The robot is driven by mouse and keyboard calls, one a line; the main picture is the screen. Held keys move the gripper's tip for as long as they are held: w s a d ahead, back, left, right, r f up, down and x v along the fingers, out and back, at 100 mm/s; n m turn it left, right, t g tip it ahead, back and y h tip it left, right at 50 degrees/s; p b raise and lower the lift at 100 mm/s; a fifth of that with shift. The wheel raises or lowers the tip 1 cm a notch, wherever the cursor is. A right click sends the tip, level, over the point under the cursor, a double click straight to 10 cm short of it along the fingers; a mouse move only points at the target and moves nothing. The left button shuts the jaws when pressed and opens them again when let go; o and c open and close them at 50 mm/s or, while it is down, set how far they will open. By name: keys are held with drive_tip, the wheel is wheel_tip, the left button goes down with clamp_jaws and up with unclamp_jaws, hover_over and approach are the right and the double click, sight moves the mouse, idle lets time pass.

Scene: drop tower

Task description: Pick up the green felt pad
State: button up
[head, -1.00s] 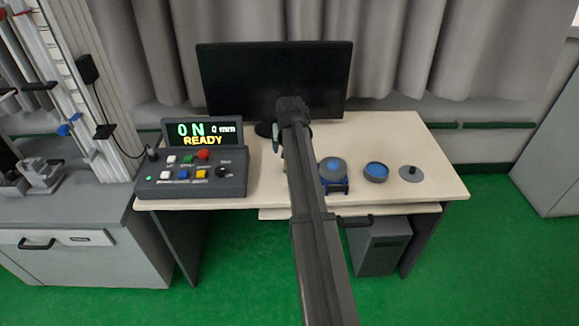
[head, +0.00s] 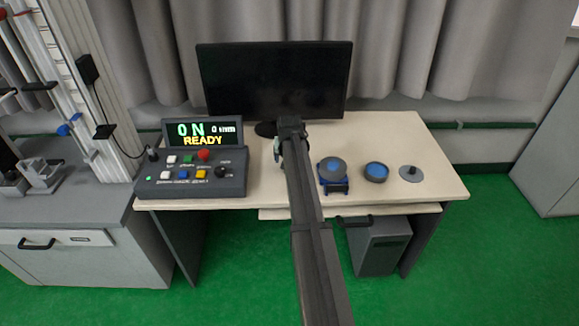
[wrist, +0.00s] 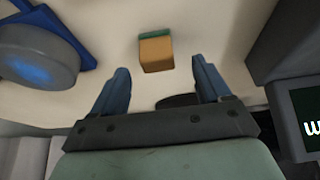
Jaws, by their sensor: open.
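The green felt pad (wrist: 156,36) shows in the wrist view as a thin green layer along one edge of a small tan-orange block (wrist: 157,55) on the pale table. My gripper (wrist: 160,66) is open, its two blue-grey fingers apart at either side of the picture's middle. Nothing is between the fingertips; the block appears just beyond them, roughly centred on the gap. In the head view my arm covers the pad and block, and most of my gripper is hidden.
The control console (head: 190,180) stands left on the table (head: 420,140), the monitor (head: 275,80) behind. To the right are a blue stand with a grey disc (head: 333,170), a blue-topped round dish (head: 375,171) and a grey disc with a knob (head: 411,173).

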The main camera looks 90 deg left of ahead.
drive_tip(key=x, duration=0.5)
drive_tip(key=shift+w+d, duration=0.1)
drive_tip(key=shift+w, duration=0.05)
drive_tip(key=c, duration=1.1)
wheel_tip(320, 180, up, 10)
idle(0.4)
